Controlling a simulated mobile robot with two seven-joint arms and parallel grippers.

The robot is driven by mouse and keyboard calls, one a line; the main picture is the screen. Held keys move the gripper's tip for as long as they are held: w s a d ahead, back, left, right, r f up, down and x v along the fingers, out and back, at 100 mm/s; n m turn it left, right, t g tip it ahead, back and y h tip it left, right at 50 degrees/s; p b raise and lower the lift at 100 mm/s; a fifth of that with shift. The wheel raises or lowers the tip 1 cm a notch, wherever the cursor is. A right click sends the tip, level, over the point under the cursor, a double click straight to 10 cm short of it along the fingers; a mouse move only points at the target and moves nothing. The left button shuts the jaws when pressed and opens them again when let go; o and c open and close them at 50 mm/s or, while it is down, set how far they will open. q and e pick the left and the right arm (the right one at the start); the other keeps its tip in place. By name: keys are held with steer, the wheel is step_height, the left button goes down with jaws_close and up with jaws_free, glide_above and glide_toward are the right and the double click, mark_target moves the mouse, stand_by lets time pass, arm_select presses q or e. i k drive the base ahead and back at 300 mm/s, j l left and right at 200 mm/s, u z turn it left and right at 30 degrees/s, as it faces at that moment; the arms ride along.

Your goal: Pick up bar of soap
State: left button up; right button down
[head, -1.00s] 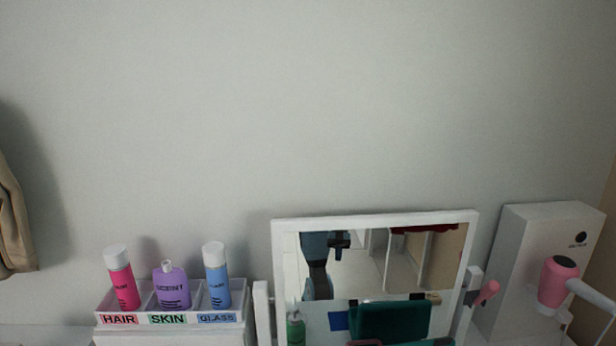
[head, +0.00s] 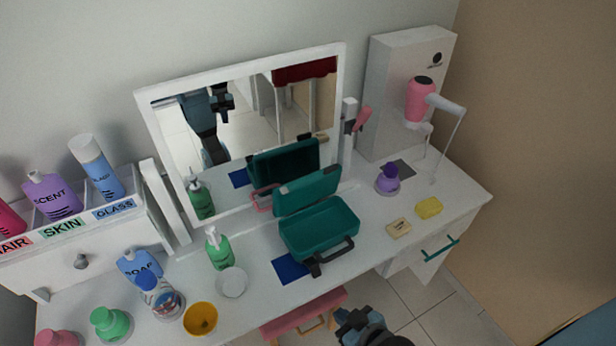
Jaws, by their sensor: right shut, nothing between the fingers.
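A small beige bar (head: 398,227), which looks like the bar of soap, lies flat on the white dressing table (head: 365,250), right of the open teal case. A yellow block (head: 429,207) lies just behind and to the right of it, apart from it. My right gripper (head: 346,324) is at the bottom edge of the view, in front of the table and well short of the bar. It is shut and empty. My left gripper is not in view.
The open teal case (head: 345,215) stands left of the bar. A purple bottle (head: 388,180) is behind it. A green pump bottle (head: 217,248), white dish (head: 232,282) and yellow bowl (head: 200,319) stand further left. A pink stool (head: 303,312) is below the table edge.

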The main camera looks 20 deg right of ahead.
mark_target(398, 229)
steer(key=z, duration=1.45)
steer(key=l+u, duration=0.25)
steer(key=k+j, duration=0.05)
steer(key=j, duration=0.05)
